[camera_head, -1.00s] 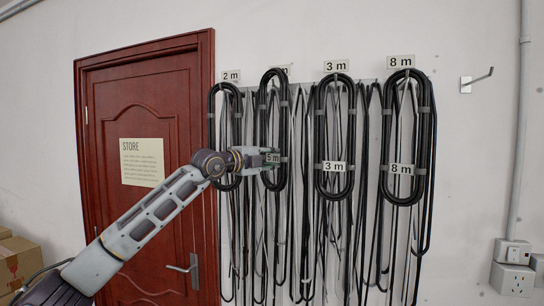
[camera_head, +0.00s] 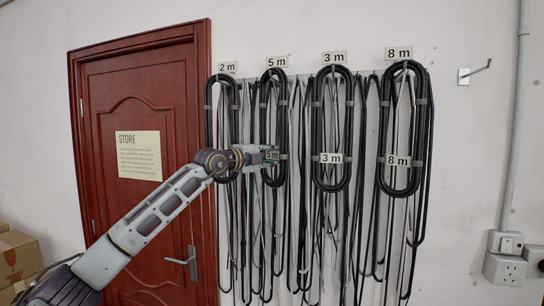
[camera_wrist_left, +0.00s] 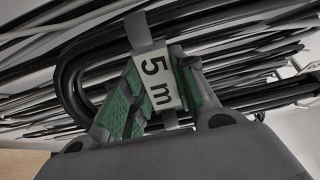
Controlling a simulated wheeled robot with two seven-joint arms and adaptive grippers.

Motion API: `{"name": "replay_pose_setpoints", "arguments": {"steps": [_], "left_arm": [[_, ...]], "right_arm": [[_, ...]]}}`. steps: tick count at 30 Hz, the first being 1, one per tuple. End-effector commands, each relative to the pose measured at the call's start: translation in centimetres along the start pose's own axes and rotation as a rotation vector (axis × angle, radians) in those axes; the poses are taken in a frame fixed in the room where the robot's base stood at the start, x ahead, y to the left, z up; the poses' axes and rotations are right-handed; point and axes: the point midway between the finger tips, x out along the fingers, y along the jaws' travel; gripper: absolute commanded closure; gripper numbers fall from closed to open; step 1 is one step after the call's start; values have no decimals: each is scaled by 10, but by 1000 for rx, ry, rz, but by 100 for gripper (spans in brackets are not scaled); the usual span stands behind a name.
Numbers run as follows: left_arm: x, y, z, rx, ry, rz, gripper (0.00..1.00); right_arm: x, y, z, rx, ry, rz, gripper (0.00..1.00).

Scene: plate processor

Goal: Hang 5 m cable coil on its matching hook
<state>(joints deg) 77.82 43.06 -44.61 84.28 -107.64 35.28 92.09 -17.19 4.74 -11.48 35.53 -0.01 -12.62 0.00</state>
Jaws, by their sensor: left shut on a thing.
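The 5 m cable coil (camera_head: 274,105) is a black oblong loop, hanging upright against the wall under the "5 m" label (camera_head: 277,61). Its top reaches just below that label; whether it rests on the hook there is too small to tell. My left gripper (camera_head: 262,156) is at the lower part of the coil, shut on its "5 m" tag. In the left wrist view the green-padded fingers of the left gripper (camera_wrist_left: 150,95) close around the white 5 m tag (camera_wrist_left: 157,80), with black cable behind. My right gripper is not in view.
The 2 m coil (camera_head: 225,95) hangs close on the left, the 3 m coil (camera_head: 333,110) and 8 m coil (camera_head: 404,110) on the right. Loose cables hang behind. A bare hook (camera_head: 475,73) is at far right. A red door (camera_head: 140,110) stands left.

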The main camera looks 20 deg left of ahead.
Motion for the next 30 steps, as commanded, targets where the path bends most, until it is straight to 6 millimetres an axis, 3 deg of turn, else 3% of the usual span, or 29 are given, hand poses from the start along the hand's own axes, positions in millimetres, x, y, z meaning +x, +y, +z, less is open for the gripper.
{"name": "replay_pose_setpoints", "arguments": {"steps": [24,25,30], "left_arm": [[0,0,0,1,0,-4,100],[0,0,0,1,0,-4,69],[0,1,0,1,0,-3,48]], "right_arm": [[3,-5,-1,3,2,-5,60],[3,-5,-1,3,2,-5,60],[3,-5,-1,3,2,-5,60]]}}
